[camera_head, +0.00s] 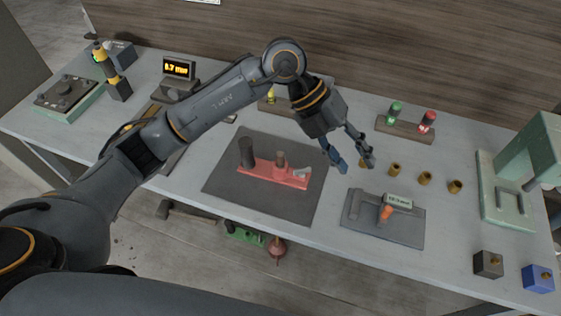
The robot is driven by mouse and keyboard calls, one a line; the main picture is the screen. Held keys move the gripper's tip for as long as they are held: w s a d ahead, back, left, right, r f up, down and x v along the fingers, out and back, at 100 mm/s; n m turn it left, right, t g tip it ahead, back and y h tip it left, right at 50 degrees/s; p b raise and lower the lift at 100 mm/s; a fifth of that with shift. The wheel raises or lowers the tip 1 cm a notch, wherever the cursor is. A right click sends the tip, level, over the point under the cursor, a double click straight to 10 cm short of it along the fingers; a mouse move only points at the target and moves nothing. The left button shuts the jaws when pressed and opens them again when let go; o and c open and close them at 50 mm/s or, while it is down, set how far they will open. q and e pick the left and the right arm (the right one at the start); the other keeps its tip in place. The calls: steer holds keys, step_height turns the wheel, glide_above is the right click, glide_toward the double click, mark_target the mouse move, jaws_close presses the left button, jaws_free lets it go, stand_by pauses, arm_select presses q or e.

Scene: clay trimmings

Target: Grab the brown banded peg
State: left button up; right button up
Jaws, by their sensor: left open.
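A brown peg (280,159) stands upright on the red fixture (262,173), which lies on the dark mat (225,187). It looks like the brown banded peg, but its bands are too small to make out. My left gripper (356,166) is open and empty, pointing down to the right of the red fixture and apart from the peg. One finger hangs near a small brass-coloured piece. My right gripper is not in view.
A dark cylinder (246,153) stands at the fixture's left end. A grey tray (412,232) holds an orange peg (386,212). Several brass pieces (425,178) stand right of my gripper. A green press (505,190) is at the right.

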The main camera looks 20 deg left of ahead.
arm_select(q)
steer(key=w+a+f+y, duration=0.1)
steer(key=w+a+y, duration=0.2)
steer(key=a, duration=0.3)
steer(key=r+n+t+y, duration=0.1)
steer(key=n+t+y, duration=0.15)
steer(key=y, duration=0.25)
glide_above(280, 153)
steer(key=shift+n+g, duration=0.25)
steer(key=shift+g, duration=0.2)
steer(key=f+p, duration=0.1)
steer(key=f, duration=0.3)
steer(key=f+p, duration=0.1)
steer(key=f, duration=0.3)
steer(key=shift+s+d, duration=0.2)
steer(key=shift+f+p, duration=0.4)
steer(key=shift+f, duration=0.05)
steer(key=f, duration=0.2)
steer(key=f+p, duration=0.1)
steer(key=shift+w+a+f+p, duration=0.1)
steer(key=shift+a+f+p, duration=0.1)
steer(key=shift+f+p, duration=0.15)
steer(key=shift+f, duration=0.45)
jaws_close()
